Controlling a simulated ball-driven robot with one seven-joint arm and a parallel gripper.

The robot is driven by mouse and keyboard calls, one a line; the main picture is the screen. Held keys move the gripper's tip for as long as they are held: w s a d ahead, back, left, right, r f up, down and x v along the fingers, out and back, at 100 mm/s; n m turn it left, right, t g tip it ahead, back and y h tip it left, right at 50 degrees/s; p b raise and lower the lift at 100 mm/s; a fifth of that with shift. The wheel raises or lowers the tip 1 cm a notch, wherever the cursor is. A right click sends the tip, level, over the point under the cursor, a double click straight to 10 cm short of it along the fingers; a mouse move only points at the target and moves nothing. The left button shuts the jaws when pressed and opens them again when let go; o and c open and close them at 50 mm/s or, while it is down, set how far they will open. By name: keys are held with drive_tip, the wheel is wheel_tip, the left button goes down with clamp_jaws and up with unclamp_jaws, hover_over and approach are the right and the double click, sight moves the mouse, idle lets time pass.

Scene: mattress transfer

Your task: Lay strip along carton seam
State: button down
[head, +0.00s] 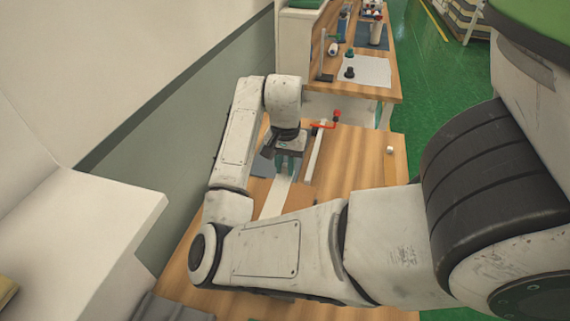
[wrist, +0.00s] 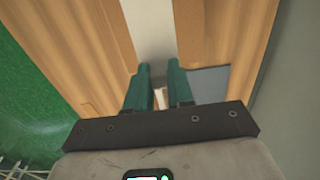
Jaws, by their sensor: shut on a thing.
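A long white strip (head: 276,198) lies lengthwise over the brown carton (head: 254,191) on the wooden table, left of centre in the head view. It also shows in the wrist view (wrist: 150,28), running away from the fingers between brown surfaces. My gripper (head: 288,171), with green fingers, points down at the strip's far part. In the wrist view the fingers (wrist: 161,72) are close together, shut on the strip. The exact grip point and the seam under it are hidden.
A pale bar with a red handle (head: 330,125) lies right of my gripper. A grey plate (head: 263,165) is at its left. A small white cylinder (head: 390,149) stands near the table's right edge. A wall borders the left. The table's middle right is clear.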

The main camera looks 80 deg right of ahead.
drive_tip(key=shift+f+b, duration=2.55)
drive_tip(key=shift+f, duration=1.9)
drive_tip(key=shift+f+b, duration=0.4)
drive_tip(key=shift+f, duration=0.3)
drive_tip(key=c, duration=0.9)
unclamp_jaws()
wheel_tip(320, 180, up, 11)
drive_tip(key=shift+f+p, duration=0.1)
drive_tip(key=shift+p, duration=0.75)
